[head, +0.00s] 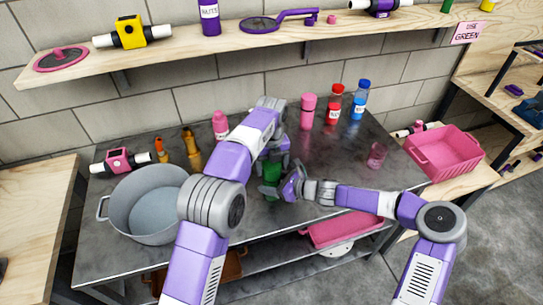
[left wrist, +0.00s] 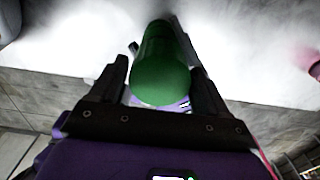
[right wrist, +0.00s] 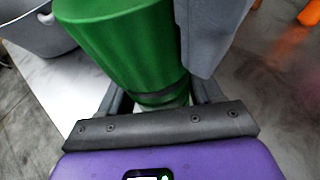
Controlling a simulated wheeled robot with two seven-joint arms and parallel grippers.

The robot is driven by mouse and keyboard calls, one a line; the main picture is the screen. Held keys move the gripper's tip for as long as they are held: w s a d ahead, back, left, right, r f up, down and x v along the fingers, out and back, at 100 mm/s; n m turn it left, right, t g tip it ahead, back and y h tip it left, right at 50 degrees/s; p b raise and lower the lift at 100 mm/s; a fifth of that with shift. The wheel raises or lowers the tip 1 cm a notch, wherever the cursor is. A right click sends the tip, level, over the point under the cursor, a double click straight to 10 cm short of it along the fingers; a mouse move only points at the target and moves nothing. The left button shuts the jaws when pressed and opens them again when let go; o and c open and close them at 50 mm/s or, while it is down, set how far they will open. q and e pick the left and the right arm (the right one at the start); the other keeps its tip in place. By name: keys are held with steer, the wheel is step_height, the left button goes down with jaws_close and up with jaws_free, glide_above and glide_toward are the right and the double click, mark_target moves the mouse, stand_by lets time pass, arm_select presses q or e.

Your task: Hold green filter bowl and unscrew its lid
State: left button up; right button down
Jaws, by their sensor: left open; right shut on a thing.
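The green filter bowl (head: 271,174) is upright near the front middle of the metal table, partly hidden by both grippers. My right gripper (head: 274,190) is shut on it from the right, low down. In the right wrist view the ribbed green body (right wrist: 125,45) has a dark band and a pale part between the fingers. My left gripper (head: 273,160) is open above the bowl, its fingers pointing down on either side of the green top. In the left wrist view this rounded green top (left wrist: 160,75) lies between the fingers. I cannot tell whether they touch it.
A large grey pot (head: 150,205) stands at left, with orange bottles (head: 192,150) behind it. Pink (head: 307,110), red (head: 333,105) and blue-capped (head: 358,100) bottles stand at the back. A pink crate (head: 443,150) is at right. The table's front edge is close to the bowl.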

arm_select(q)
steer(key=shift+f, duration=0.8)
steer(key=c, duration=0.9)
steer(key=shift+o, duration=0.2)
steer(key=n, duration=0.9)
steer(key=shift+r, duration=0.1)
steer(key=n, duration=0.3)
steer(key=shift+n, duration=0.4)
steer(key=n, duration=0.4)
steer(key=o, duration=1.2)
steer(key=shift+c, duration=0.2)
